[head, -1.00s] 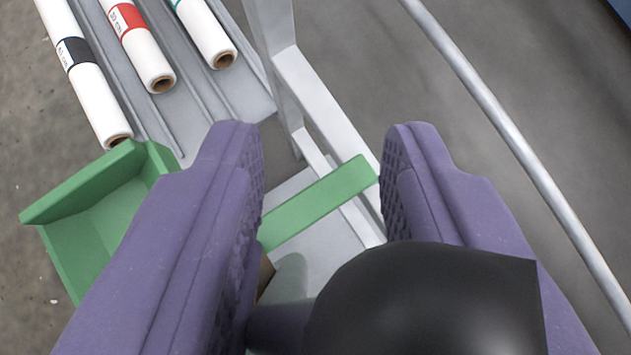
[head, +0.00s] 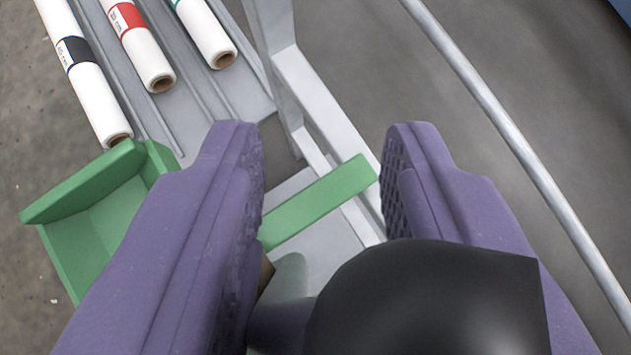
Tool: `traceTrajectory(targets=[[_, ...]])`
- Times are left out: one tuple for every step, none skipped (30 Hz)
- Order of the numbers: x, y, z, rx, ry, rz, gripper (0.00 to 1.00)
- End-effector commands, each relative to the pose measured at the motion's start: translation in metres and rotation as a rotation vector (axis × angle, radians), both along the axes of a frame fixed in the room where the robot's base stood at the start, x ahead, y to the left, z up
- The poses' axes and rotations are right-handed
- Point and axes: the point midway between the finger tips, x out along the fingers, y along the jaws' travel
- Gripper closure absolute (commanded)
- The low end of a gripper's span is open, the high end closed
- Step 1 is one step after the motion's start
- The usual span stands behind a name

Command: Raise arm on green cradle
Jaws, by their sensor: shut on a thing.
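The green cradle shows as an open trough (head: 95,215) at the lower left and a flat green bar (head: 318,203) between my fingers. My left finger hides the part between them. My gripper (head: 322,165) has two purple ribbed fingers set apart. It is shut on a black rounded knob (head: 425,300) at the bottom, between the finger bases. A purple piece beside the knob leads toward the left finger. The arm under the knob is mostly hidden, so I cannot tell how it joins the cradle.
White rolls with dark (head: 80,72), red (head: 140,45) and teal (head: 207,33) labels lie on a grey grooved rack (head: 185,95) at the upper left. A pale frame (head: 310,95) stands behind the fingers. A metal rail (head: 510,130) curves down the right. Grey floor shows between frame and rail.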

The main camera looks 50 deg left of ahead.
Motion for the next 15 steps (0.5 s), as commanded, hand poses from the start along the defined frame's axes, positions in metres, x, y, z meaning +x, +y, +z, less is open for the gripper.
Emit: traceTrajectory(targets=[[-0.0015, -0.0059, -0.0051, -0.013, 0.006, -0.004, 1.0], [-0.0016, -0.0059, -0.0051, -0.013, 0.006, -0.004, 1.0], [-0.0016, -0.0059, -0.0051, -0.013, 0.006, -0.004, 1.0], [-0.0016, -0.0059, -0.0051, -0.013, 0.006, -0.004, 1.0], [-0.0016, -0.0059, -0.0051, -0.013, 0.006, -0.004, 1.0], [-0.0016, -0.0059, -0.0051, -0.013, 0.006, -0.003, 1.0], [-0.0015, -0.0059, -0.0051, -0.013, 0.006, -0.003, 1.0], [-0.0014, -0.0059, -0.0051, -0.013, 0.006, -0.003, 1.0], [-0.0014, -0.0059, -0.0049, -0.013, 0.005, -0.004, 1.0], [-0.0013, -0.0059, -0.0049, -0.013, 0.005, -0.004, 1.0], [-0.0013, -0.0059, -0.0049, -0.013, 0.005, -0.004, 1.0], [-0.0013, -0.0059, -0.0048, -0.013, 0.005, -0.004, 1.0], [-0.0012, -0.0058, -0.0047, -0.013, 0.005, -0.004, 1.0], [-0.0011, -0.0058, -0.0046, -0.013, 0.005, -0.004, 0.63], [-0.001, -0.0057, -0.0044, -0.012, 0.004, -0.004, 0.57]])
